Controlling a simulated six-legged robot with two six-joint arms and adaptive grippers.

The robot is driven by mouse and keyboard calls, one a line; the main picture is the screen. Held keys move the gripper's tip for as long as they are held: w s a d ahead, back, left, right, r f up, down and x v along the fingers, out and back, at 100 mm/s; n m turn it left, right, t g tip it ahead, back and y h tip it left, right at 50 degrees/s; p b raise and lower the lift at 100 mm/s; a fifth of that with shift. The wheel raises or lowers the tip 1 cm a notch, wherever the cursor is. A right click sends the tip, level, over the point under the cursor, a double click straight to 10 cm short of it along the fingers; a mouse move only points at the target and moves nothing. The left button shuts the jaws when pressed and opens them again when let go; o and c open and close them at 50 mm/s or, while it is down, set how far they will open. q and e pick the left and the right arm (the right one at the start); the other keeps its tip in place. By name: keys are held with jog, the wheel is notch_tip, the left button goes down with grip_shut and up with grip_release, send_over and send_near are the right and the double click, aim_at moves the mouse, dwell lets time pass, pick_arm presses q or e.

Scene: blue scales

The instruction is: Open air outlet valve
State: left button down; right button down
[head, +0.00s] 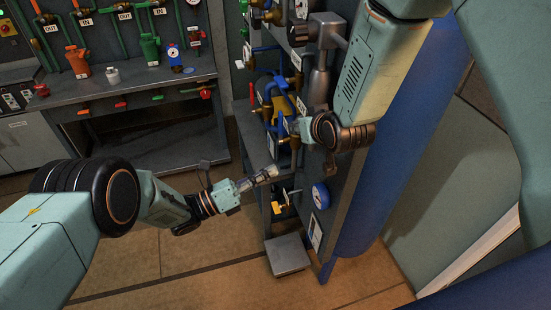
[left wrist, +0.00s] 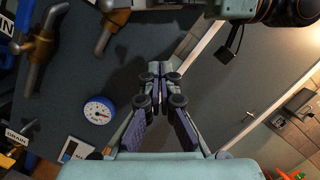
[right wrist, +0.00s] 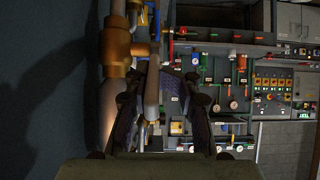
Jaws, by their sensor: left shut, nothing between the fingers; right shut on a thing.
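A brass valve body (right wrist: 117,45) sits on a vertical pipe in the right wrist view. A stem leads from it to a brownish bar-like handle (right wrist: 152,92). My right gripper (right wrist: 165,80) is shut on this handle, with its fingers either side. In the head view my right gripper (head: 299,127) is at the blue panel's pipework, and its grip is mostly hidden. My left gripper (head: 272,173) is shut and empty, in front of the panel's lower part. Its closed fingers (left wrist: 160,75) show in the left wrist view. I cannot read which valve is the air outlet.
A blue-rimmed gauge (head: 320,196) sits low on the panel and shows in the left wrist view (left wrist: 98,110). A yellow handle (head: 277,208) is below my left gripper. A grey step (head: 288,254) stands on the floor. A workbench (head: 135,100) is behind; floor at left is clear.

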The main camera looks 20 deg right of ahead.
jog(key=shift+w+d+r, duration=0.15)
jog(key=shift+w+r, duration=0.1)
pick_arm(q)
jog(key=w+d+r, duration=0.4)
jog(key=d+r, duration=0.1)
jog(key=d, duration=0.3)
jog(key=shift+d, duration=0.1)
